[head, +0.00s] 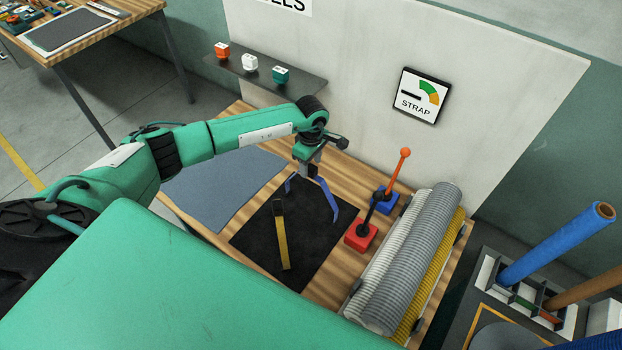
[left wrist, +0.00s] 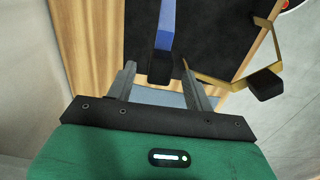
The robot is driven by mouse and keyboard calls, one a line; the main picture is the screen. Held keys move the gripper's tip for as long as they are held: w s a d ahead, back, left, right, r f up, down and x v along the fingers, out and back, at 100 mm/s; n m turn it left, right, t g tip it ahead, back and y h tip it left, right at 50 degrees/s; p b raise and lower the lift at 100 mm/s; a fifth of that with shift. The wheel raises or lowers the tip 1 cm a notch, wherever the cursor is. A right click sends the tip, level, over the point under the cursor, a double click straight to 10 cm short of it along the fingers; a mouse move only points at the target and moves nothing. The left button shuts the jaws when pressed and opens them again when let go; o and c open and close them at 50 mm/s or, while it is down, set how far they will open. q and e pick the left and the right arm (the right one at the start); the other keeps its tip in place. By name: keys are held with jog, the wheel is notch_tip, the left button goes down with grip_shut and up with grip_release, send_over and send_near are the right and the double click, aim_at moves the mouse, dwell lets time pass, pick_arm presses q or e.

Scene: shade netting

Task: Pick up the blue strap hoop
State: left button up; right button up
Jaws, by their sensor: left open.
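The blue strap hoop (head: 327,197) stands on the black mat (head: 262,222), partly hidden by my left gripper in the head view. My left gripper (head: 308,170) is open over the top of the hoop. In the left wrist view the hoop (left wrist: 165,27) and its black grip (left wrist: 160,68) show between the two spread fingers (left wrist: 158,66). The fingers do not appear to press on it; whether one touches it I cannot tell. My right gripper is not in view.
A yellow strap hoop (head: 283,243) stands beside it on the mat, near the right finger in the wrist view (left wrist: 225,83). Red (head: 360,237) and blue (head: 386,202) lever bases and grey netting rolls (head: 410,260) stand to the right. A grey-blue sheet (head: 222,187) lies left.

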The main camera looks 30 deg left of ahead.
pick_arm(q)
jog(key=shift+f+p, duration=0.35)
jog(key=shift+f, duration=0.9)
jog(key=shift+c, duration=0.2)
grip_shut()
jog(key=shift+r, duration=0.1)
